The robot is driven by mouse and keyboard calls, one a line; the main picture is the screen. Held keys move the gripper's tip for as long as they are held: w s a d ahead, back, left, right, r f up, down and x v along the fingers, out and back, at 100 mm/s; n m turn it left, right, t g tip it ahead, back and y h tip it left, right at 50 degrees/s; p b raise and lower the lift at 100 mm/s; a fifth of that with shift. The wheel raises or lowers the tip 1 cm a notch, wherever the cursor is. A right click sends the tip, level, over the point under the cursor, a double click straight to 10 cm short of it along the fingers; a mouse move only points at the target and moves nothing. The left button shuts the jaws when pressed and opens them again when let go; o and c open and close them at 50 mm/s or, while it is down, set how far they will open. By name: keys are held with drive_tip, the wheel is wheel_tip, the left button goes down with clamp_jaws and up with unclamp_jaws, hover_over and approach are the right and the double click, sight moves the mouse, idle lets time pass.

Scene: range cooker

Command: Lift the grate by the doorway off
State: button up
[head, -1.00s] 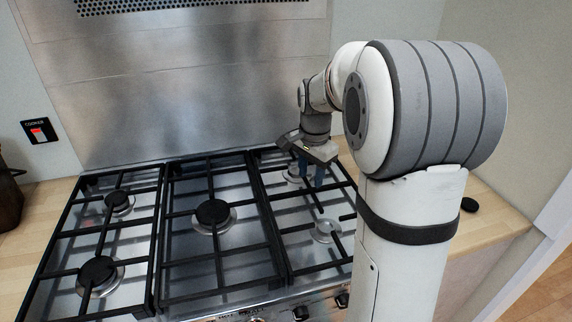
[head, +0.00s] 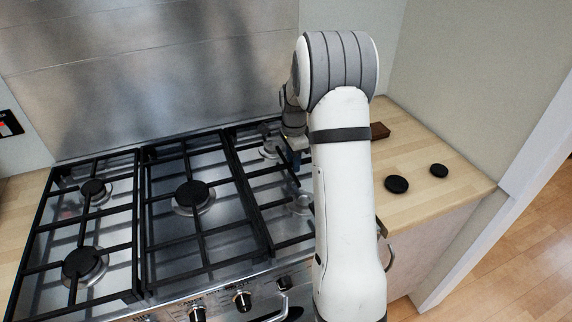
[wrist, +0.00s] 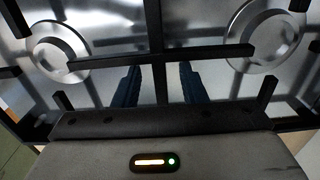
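The grate by the doorway (head: 247,188) is the black right-hand one of three on the cooker. It sits flat on the hob, and my arm hides its right part in the head view. My gripper (head: 293,160) is down at this grate, towards its back half. In the wrist view, the two dark blue fingers of my gripper (wrist: 159,84) are apart, one on each side of a bar of the grate (wrist: 159,82). A gap shows between each finger and the bar. Whether the fingertips reach below the bar is hard to tell.
The middle grate (head: 208,228) stands close along the left. Two burners without caps (wrist: 58,52) (wrist: 265,35) lie under the right grate. Two black caps (head: 396,184) (head: 438,170) and a brown block (head: 380,131) are on the right worktop (head: 425,205). The steel splashback (head: 150,70) rises behind.

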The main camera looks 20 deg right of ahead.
drive_tip(key=shift+f, duration=0.4)
clamp_jaws()
drive_tip(key=shift+w+r, duration=0.1)
drive_tip(key=shift+r, duration=0.05)
idle(1.0)
